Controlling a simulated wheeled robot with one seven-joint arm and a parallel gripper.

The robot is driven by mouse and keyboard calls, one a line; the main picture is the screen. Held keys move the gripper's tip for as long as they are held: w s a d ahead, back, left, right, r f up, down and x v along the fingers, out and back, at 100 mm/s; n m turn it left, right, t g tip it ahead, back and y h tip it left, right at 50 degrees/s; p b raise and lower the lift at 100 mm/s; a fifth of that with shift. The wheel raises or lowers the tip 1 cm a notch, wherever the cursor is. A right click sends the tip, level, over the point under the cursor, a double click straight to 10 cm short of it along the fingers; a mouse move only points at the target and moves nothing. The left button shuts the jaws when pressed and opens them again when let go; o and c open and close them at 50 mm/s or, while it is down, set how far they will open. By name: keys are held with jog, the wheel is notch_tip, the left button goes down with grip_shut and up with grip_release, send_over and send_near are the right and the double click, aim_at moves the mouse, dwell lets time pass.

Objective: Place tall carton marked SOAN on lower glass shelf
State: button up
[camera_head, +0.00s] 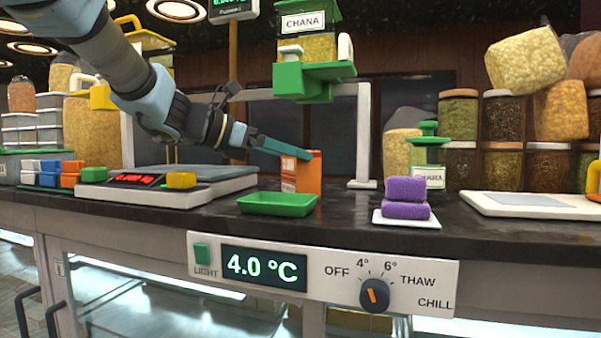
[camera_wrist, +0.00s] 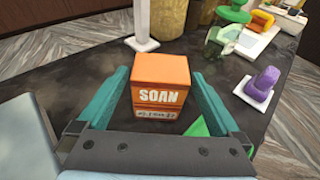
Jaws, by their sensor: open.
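The orange tall carton marked SOAN (camera_wrist: 161,88) stands upright on the dark counter, between the two teal fingers of my gripper (camera_wrist: 163,100) in the wrist view. A gap shows between the fingers and the carton's sides, so my gripper is open around it and not clamped. In the head view the carton (camera_head: 301,173) stands behind the green tray, and my gripper (camera_head: 285,149) reaches its upper part from the left. The lower glass shelf is not clearly visible; only lit glass of the case (camera_head: 140,308) shows below the counter.
A green tray (camera_head: 277,203) lies right in front of the carton. A scale (camera_head: 150,192) with a yellow block is at left. Purple blocks (camera_head: 406,197) on a white plate and a white stand post (camera_head: 363,140) are at right. A control panel (camera_head: 322,274) fronts the counter.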

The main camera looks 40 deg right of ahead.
aim_at(313, 161)
jog(key=p+x, duration=0.2)
jog(key=x, duration=0.4)
jog(key=shift+d, duration=0.1)
jog(key=shift+c, duration=0.2)
jog(key=c, duration=1.5)
notch_tip(313, 161, up, 8)
jog(key=p, duration=0.4)
jog(key=shift+f, duration=0.15)
jog(key=w+a+b, duration=0.3)
jog(key=a, duration=1.1)
jog(key=w+a+b, duration=0.3)
jog(key=a+b, duration=0.1)
jog(key=a, duration=1.1)
jog(key=w+a+b, duration=0.3)
jog(key=a+b, duration=0.1)
jog(key=a, duration=1.1)
jog(key=shift+w+f, duration=0.2)
jog(key=shift+f, duration=0.05)
